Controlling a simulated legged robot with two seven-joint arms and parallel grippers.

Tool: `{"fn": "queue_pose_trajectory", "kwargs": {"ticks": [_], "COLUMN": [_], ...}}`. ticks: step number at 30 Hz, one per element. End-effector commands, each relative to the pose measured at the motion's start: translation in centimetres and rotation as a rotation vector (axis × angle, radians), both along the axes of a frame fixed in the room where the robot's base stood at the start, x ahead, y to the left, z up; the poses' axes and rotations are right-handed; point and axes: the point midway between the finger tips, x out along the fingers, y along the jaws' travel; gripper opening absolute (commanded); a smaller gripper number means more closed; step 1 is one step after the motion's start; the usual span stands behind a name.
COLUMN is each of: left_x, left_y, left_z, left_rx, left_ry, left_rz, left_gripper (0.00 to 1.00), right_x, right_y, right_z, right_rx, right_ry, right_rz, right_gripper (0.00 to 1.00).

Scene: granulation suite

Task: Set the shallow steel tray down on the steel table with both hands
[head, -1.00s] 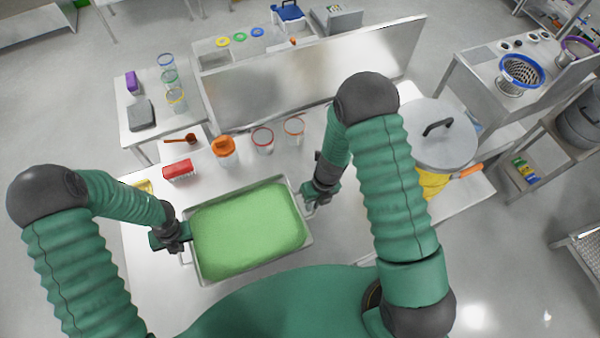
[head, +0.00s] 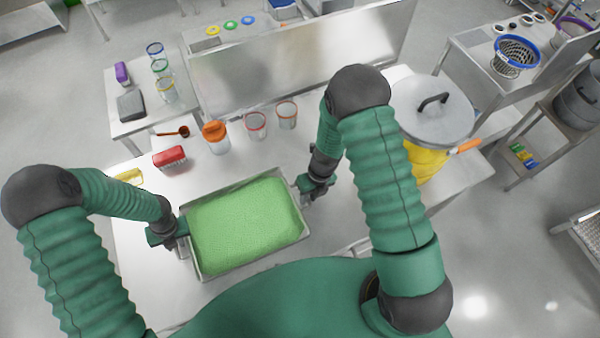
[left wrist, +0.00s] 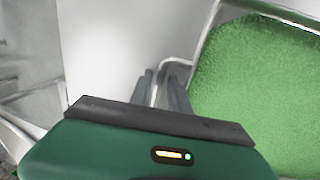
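The shallow steel tray (head: 254,265) is filled with green granules and lies over the near part of the steel table (head: 140,240). I cannot tell whether its bottom touches the table top. My left gripper (head: 180,240) is at the handle on the tray's left end. In the left wrist view its two fingers (left wrist: 162,92) stand either side of the thin handle, beside the tray's rim (left wrist: 208,35). My right gripper (head: 305,190) is at the tray's right end and appears closed on that handle; its fingertips are small here.
Behind the tray stand a red brush (head: 169,157), an orange-lidded jar (head: 216,140) and two clear beakers (head: 256,126). A yellow item (head: 129,177) lies near the left edge.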

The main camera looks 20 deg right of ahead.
Motion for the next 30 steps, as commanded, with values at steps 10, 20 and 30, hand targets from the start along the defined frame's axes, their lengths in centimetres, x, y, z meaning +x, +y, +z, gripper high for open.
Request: {"fn": "queue_pose_trajectory", "kwargs": {"ticks": [10,20,30], "left_x": [0.0,0.3,0.3], "left_y": [0.0,-1.1,-2.4], "left_z": [0.1,6.2,11.6], "left_rx": [-0.001,-0.001,0.0], "left_ry": [0.0,-0.006,0.002], "left_rz": [0.0,0.002,0.0], "left_gripper": [0.32,0.32,0.32], "right_x": [0.0,0.0,0.0], "right_y": [0.0,0.0,0.0], "right_z": [0.1,0.1,0.2], "right_rx": [0.0,0.001,0.0], "right_ry": [0.0,0.0,0.0], "right_rz": [0.001,0.001,0.001], "right_gripper": [0.32,0.32,0.32]}}
